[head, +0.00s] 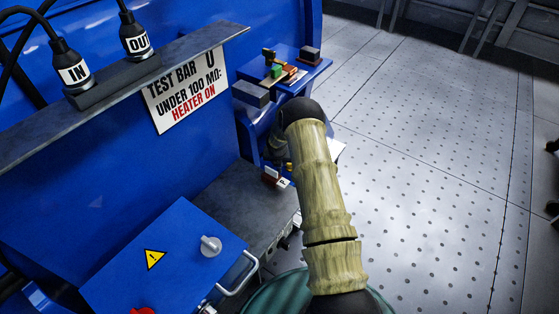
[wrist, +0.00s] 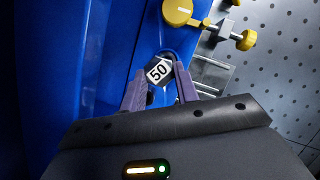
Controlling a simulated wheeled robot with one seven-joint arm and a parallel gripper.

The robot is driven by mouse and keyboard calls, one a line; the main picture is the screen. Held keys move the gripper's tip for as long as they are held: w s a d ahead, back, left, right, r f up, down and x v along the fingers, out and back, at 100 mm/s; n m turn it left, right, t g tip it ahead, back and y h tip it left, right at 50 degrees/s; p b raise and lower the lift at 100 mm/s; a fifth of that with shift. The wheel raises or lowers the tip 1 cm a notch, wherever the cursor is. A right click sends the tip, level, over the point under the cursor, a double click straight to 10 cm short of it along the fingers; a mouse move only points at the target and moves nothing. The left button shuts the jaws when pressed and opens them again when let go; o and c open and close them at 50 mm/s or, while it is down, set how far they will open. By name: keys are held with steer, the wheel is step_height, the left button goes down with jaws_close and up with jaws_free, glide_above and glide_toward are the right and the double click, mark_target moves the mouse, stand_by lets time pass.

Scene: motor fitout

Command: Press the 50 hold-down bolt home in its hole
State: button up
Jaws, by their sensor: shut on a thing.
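In the head view my arm covers the gripper and the bolt.
A yellow knob (wrist: 178,11) and a yellow-ended clamp part (wrist: 244,39) stand close beyond the bolt. In the head view, small blocks (head: 278,70) lie on a blue ledge. A blue box with a handle (head: 165,265) stands at the front left. The perforated floor (head: 430,150) is clear.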

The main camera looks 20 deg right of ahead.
mark_target(280, 169)
steer(key=shift+w+d+f+b, duration=0.1)
steer(key=shift+f+b, duration=0.7)
steer(key=shift+f, duration=0.65)
steer(key=shift+w+d+f+b, duration=0.1)
steer(key=shift+f+b, duration=0.7)
steer(key=shift+f, duration=0.6)
steer(key=shift+s, duration=0.1)
steer(key=shift+f+b, duration=1.8)
steer(key=shift+f, duration=1.25)
steer(key=o, duration=1.2)
steer(key=shift+r, duration=0.1)
steer(key=p+v, duration=0.2)
steer(key=v, duration=1)
